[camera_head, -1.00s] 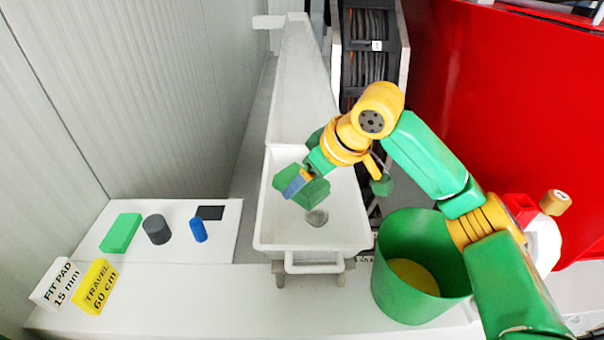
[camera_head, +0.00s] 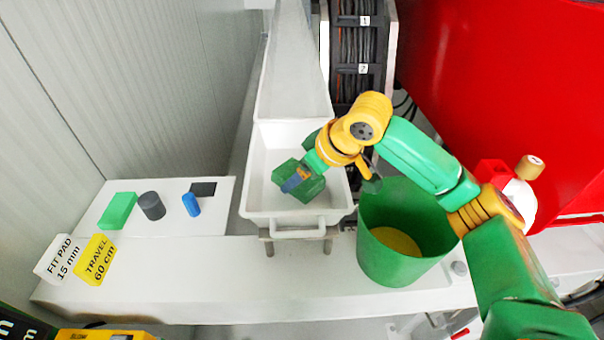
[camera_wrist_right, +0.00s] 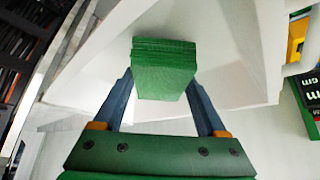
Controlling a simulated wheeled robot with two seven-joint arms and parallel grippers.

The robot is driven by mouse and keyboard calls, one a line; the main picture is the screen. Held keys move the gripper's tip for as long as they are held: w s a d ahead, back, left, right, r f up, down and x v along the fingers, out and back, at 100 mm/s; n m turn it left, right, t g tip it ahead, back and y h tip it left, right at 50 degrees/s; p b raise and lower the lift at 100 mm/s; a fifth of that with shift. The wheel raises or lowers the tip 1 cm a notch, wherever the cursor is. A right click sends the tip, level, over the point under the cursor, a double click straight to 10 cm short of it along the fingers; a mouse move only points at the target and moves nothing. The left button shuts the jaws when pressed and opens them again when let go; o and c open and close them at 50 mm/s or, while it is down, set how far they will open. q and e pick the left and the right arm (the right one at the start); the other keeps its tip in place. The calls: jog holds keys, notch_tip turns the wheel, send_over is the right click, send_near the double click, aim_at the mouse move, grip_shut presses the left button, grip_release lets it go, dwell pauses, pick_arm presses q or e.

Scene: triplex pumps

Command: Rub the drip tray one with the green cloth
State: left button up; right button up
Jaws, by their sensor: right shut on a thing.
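The drip tray (camera_head: 247,192) is a white open trough with a bar handle at its near end, in the middle of the head view. My right gripper (camera_head: 296,180) reaches into it from the right, shut on the green cloth (camera_head: 310,189), a thick folded block. The cloth is low in the tray's near part; I cannot tell whether it touches the floor. In the right wrist view, the cloth (camera_wrist_right: 165,68) sits between the blue fingers, over the white tray (camera_wrist_right: 225,50). The tray floor beneath the cloth is hidden. My left gripper is out of view.
A green bucket (camera_head: 372,255) with a yellow inside bottom stands right of the tray. A green block (camera_head: 118,210), a dark grey cylinder (camera_head: 151,206) and a blue cylinder (camera_head: 191,204) stand on the white ledge at left. A red panel (camera_head: 500,70) is at right.

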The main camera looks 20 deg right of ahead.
jog(key=shift+w+a+f, duration=0.1)
jog(key=shift+w+f, duration=0.1)
jog(key=shift+f, duration=0.1)
jog(key=shift+s+f, duration=0.1)
jog(key=shift+f, duration=0.1)
jog(key=shift+f+b, duration=0.45)
jog(key=shift+f, duration=0.15)
jog(key=shift+r, duration=0.1)
